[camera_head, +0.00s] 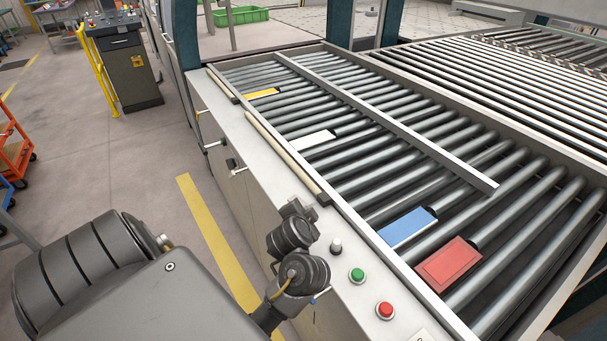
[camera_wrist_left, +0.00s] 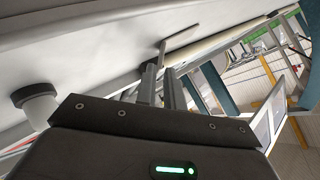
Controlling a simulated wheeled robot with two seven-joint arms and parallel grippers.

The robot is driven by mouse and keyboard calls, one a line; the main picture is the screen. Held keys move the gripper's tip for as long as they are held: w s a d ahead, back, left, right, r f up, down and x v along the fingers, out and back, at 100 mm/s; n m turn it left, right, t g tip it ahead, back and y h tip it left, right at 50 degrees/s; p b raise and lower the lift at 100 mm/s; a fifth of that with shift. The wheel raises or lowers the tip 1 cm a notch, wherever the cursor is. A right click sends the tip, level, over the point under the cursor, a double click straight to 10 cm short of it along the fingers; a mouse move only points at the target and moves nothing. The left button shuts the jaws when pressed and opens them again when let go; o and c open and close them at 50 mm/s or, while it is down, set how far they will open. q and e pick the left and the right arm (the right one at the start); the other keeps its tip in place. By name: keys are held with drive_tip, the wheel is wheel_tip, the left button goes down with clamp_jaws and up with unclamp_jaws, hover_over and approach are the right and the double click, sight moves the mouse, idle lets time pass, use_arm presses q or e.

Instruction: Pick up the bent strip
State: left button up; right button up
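I cannot tell surely which piece is the bent strip. A long pale narrow bar (camera_head: 390,122) lies lengthwise across the rollers, its near end free; no bend can be made out. Flat yellow (camera_head: 263,93), white (camera_head: 312,140), blue (camera_head: 408,228) and red (camera_head: 448,264) pieces also lie on the rollers. My left arm comes in from the lower left, its wrist over the front ledge, left of these pieces. The left wrist view shows the left gripper's fingers (camera_wrist_left: 160,88) close together beside a pale surface; any gap or grip is unclear. My right gripper is out of view.
Small handles project from the front side. Dark posts stand behind. Floor at left is mostly clear.

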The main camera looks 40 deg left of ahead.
sight(302, 202)
use_arm(q)
drive_tip(key=shift+w+f+b, duration=0.15)
drive_tip(key=shift+w+b, duration=0.05)
drive_tip(key=shift+b, duration=0.15)
drive_tip(key=b+x, duration=0.2)
drive_tip(key=x, duration=0.2)
drive_tip(key=shift+w+a+b, duration=0.2)
drive_tip(key=shift+w+b, duration=0.1)
drive_tip(key=shift+b, duration=0.05)
drive_tip(key=shift+s+d, duration=0.1)
clamp_jaws()
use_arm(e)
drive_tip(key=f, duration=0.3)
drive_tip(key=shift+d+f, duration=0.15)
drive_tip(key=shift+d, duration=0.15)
